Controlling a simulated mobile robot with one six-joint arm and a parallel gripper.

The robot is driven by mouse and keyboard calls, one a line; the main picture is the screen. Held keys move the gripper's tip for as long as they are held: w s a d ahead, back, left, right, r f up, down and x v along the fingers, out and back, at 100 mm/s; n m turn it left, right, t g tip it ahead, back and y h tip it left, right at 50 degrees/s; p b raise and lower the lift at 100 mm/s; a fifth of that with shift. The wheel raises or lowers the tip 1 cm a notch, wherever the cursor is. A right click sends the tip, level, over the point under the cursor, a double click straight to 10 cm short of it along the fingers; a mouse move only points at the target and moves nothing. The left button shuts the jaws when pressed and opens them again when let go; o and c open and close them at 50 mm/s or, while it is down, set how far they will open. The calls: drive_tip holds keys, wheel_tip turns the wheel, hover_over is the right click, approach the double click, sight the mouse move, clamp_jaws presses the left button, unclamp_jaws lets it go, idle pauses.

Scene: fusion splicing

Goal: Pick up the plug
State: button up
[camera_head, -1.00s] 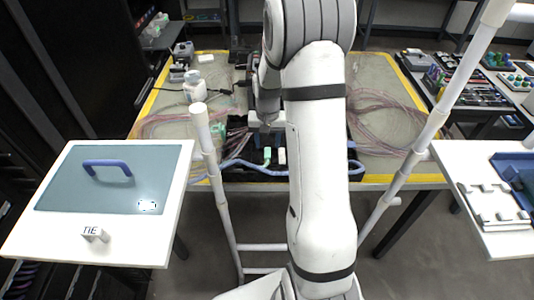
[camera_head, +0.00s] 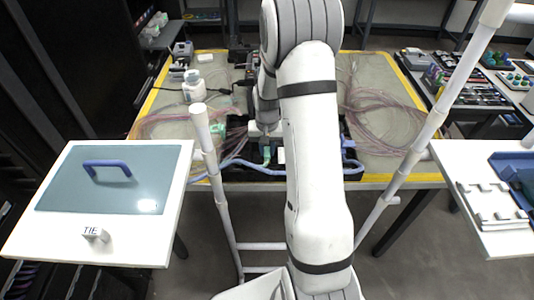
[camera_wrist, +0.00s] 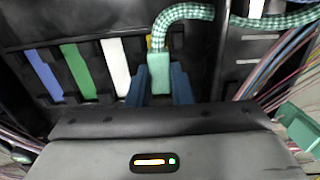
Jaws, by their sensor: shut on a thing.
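The plug (camera_wrist: 159,73) is a pale green block with a green-and-white checkered cable (camera_wrist: 188,12) curving up and right from its far end in the wrist view. My gripper (camera_wrist: 160,86) is shut on the plug, with one blue finger on each side of it. In the head view the green plug (camera_head: 267,154) shows just below my gripper, at the front of the black tray. I cannot tell whether the plug is clear of the tray.
The black tray (camera_wrist: 204,62) has blue, green and white strips left of the plug. Thin pink and blue cables run at right. A blue cable (camera_head: 235,164) lies along the worktable's front edge. A white bottle (camera_head: 194,88) stands at the table's left.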

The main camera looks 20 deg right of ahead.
sight(267, 152)
clamp_jaws()
wheel_tip(267, 152, up, 10)
idle(0.3)
drive_tip(key=shift+f, duration=0.1)
drive_tip(key=shift+f+b, duration=1.5)
drive_tip(key=shift+f, duration=0.35)
drive_tip(key=shift+w+a+p, duration=0.6)
drive_tip(key=shift+w+a, duration=1.4)
drive_tip(key=shift+w, duration=0.25)
drive_tip(key=shift+w+a+p, duration=0.55)
drive_tip(key=shift+w+a, duration=1.45)
drive_tip(key=shift+w, duration=0.25)
